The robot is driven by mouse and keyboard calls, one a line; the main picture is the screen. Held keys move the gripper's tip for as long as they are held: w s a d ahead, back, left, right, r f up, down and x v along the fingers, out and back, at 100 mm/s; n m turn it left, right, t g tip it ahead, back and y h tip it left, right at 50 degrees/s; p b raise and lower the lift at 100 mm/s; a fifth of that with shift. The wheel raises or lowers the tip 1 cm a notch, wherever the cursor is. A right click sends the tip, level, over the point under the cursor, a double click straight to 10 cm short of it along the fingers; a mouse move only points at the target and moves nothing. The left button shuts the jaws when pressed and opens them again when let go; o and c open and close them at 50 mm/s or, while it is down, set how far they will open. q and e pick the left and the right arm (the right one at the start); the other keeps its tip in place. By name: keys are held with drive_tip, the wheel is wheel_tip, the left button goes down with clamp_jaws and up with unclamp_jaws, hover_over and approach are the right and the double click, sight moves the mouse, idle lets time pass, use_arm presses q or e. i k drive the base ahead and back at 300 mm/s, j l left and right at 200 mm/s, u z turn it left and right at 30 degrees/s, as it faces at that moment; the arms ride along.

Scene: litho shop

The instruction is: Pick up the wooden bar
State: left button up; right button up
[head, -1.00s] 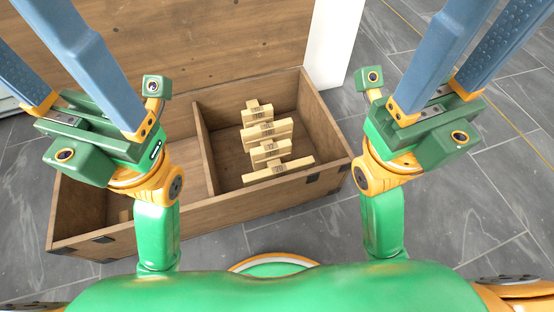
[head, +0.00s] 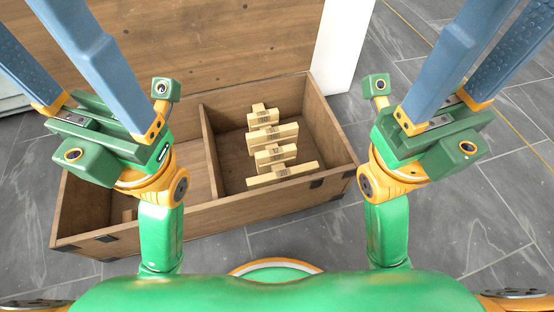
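Several pale wooden bars lie in the right compartment of an open wooden chest (head: 228,222). The bars form a front-to-back row and carry dark number marks. The front bar (head: 300,170) is long and thin and seems to read 20. Behind it are a bar (head: 288,155) that seems to read 12, a larger bar (head: 288,133), and a back bar (head: 270,116). My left gripper (head: 48,50) is raised at the left, fingers apart and empty. My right gripper (head: 478,62) is raised at the right, fingers apart and empty. The fingertips run out at the top edge.
A wooden divider (head: 209,150) splits the chest. The left compartment is partly hidden by my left arm; a small wooden piece (head: 127,215) shows there. The raised lid (head: 200,45) stands behind. Grey tiled floor (head: 320,230) is clear around it. A white upright panel (head: 344,45) stands behind right.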

sight(286, 154)
drive_tip(key=i+l+u, duration=0.15)
drive_tip(key=u, duration=0.2)
drive_tip(key=i+l+u, duration=0.1)
drive_tip(key=l+u, duration=0.25)
drive_tip(key=i+l+u, duration=0.1)
drive_tip(key=u, duration=0.25)
